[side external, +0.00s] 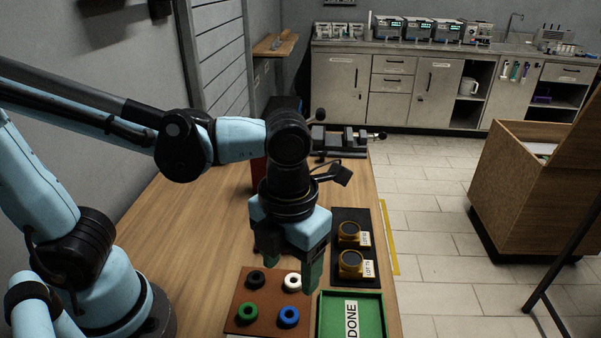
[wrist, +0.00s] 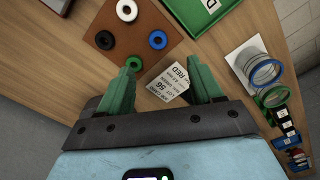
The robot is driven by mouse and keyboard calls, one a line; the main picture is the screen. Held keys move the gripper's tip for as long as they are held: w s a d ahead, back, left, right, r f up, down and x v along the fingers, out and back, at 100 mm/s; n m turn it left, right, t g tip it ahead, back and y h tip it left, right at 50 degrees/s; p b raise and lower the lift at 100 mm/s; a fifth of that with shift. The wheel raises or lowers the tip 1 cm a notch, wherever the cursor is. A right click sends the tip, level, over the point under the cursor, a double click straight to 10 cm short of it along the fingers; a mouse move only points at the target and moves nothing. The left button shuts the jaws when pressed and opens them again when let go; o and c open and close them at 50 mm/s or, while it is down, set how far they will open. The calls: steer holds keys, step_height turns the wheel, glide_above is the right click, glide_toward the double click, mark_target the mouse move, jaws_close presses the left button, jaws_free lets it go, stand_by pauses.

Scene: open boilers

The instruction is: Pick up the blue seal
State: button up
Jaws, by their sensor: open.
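The blue seal (side external: 289,323) is a small ring lying flat on a brown square mat (side external: 262,325), at the mat's front right corner in the side view. In the wrist view the blue seal (wrist: 158,47) lies at the mat's right corner. A green, a black and a white seal share the mat. My gripper (side external: 290,272) points down above and behind the mat, with green fingers. In the wrist view my gripper (wrist: 160,66) is open and empty, its fingers wide apart. The blue seal lies beyond the fingertips, untouched.
A green tray marked DONE (side external: 379,315) stands right of the mat. Behind it, a black base (side external: 341,215) holds two amber-ringed round parts. A white card reading RED (wrist: 165,84) lies near the fingers. Ringed glass pieces (wrist: 262,70) stand at the right of the wrist view.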

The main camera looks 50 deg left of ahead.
glide_above(288, 315)
steer(key=f, duration=0.6)
steer(key=shift+w+d, duration=0.15)
steer(key=shift+w, duration=0.1)
steer(key=shift+s+f, duration=0.15)
steer(key=shift+f, duration=1.15)
steer(key=shift+s+f, duration=0.1)
steer(key=shift+f, duration=1.2)
steer(key=c, duration=1.1)
